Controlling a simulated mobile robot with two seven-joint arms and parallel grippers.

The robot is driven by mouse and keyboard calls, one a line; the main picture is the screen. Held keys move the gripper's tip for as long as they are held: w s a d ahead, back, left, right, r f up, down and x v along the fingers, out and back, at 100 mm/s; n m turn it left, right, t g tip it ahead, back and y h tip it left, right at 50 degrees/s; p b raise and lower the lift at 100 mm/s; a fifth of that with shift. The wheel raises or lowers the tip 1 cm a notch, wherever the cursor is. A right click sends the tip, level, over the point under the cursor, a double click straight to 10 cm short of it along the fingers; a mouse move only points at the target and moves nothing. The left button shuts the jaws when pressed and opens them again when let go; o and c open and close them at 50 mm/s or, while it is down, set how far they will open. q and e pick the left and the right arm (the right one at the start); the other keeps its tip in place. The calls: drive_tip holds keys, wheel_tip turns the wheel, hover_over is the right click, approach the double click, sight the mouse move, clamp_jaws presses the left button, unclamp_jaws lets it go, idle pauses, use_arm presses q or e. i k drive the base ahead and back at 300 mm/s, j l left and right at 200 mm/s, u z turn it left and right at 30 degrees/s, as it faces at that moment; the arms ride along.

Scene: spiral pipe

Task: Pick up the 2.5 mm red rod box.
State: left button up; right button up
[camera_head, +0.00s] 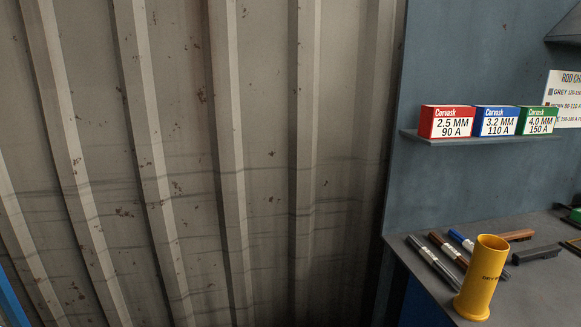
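The red rod box (447,122), labelled "Corvask 2.5 MM 90 A", stands upright at the left end of a small wall shelf (480,138). A blue box (495,121) marked 3.2 MM 110 A stands directly to its right. A green box (538,121) marked 4.0 MM 150 A stands at the right end. No gripper shows in the head view, so both grippers are out of sight.
A grey bench (530,290) below the shelf holds a yellow cylinder (481,277), several marker-like sticks (435,262) and a dark brush-like item (537,254). A sign (564,98) hangs at right. A corrugated metal wall (190,150) fills the left.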

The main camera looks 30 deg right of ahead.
sight(445, 121)
drive_tip(key=i+j+z, duration=0.1)
drive_tip(key=i+z, duration=0.35)
drive_tip(key=i+j+z, duration=0.25)
drive_tip(key=z, duration=0.25)
drive_tip(key=i, duration=0.1)
